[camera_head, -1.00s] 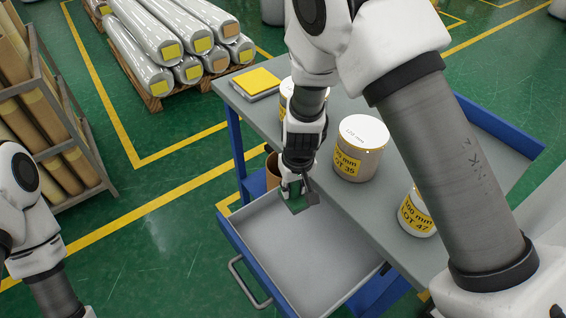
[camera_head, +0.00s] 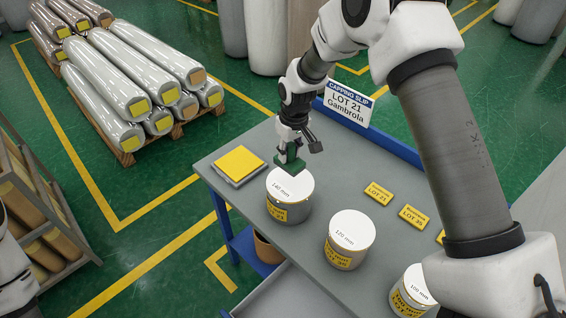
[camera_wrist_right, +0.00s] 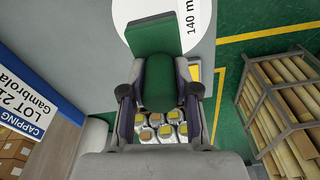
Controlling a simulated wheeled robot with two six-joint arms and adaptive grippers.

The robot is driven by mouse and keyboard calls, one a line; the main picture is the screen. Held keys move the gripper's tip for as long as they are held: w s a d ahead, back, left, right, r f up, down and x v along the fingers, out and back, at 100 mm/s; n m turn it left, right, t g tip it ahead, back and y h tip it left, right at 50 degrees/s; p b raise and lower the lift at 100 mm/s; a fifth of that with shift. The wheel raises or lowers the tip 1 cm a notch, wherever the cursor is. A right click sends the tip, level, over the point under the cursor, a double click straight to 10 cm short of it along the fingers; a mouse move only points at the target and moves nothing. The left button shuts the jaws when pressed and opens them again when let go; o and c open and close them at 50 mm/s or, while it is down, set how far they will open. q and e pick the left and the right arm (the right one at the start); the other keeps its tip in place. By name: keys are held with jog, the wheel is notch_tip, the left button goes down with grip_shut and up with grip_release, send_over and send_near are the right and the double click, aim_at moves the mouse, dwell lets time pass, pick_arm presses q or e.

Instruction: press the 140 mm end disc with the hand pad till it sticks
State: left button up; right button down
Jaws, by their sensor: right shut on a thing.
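The white 140 mm end disc (camera_head: 290,186) lies on top of the left can-shaped roll (camera_head: 288,211), which has a yellow label. It also shows at the top of the right wrist view (camera_wrist_right: 142,14). My right gripper (camera_head: 289,147) is shut on the green hand pad (camera_head: 291,163), which also shows in the right wrist view (camera_wrist_right: 158,78). The pad is at the far side of the disc and overlaps its edge in the head view. I cannot tell whether it touches the disc. My left gripper is out of view; only part of my left arm shows.
The 120 mm (camera_head: 351,229) and 100 mm (camera_head: 419,285) discs sit on rolls to the right on the grey table (camera_head: 235,185). A yellow pad stack (camera_head: 239,163), small yellow labels (camera_head: 378,194) and a capping slip sign (camera_head: 349,104) are nearby. Wrapped rolls (camera_head: 120,92) lie behind on a pallet.

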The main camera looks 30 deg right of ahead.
aim_at(291, 163)
jog(key=shift+w+f, duration=0.15)
jog(key=shift+w, duration=0.5)
jog(key=shift+s, duration=0.25)
jog(key=s+b, duration=0.1)
jog(key=s, duration=0.1)
jog(key=s+b, duration=0.1)
jog(key=shift+s+a+f+b, duration=0.25)
jog(key=shift+s+f+b, duration=0.1)
jog(key=shift+s, duration=0.05)
jog(key=f, duration=0.1)
jog(key=w+f+b, duration=0.1)
jog(key=f, duration=0.1)
jog(key=w+f+b, duration=0.1)
jog(key=shift+w+d+f, duration=0.15)
jog(key=shift+w+f, duration=0.1)
jog(key=shift+s+r, duration=0.45)
jog(key=shift+s, duration=0.25)
jog(key=shift+w+f, duration=0.3)
jog(key=shift+w, duration=0.1)
pick_arm(q)
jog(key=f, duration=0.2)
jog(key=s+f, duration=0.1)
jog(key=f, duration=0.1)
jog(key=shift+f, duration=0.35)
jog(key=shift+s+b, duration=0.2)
jog(key=shift+b, duration=0.1)
pick_arm(e)
jog(key=shift+s, duration=0.25)
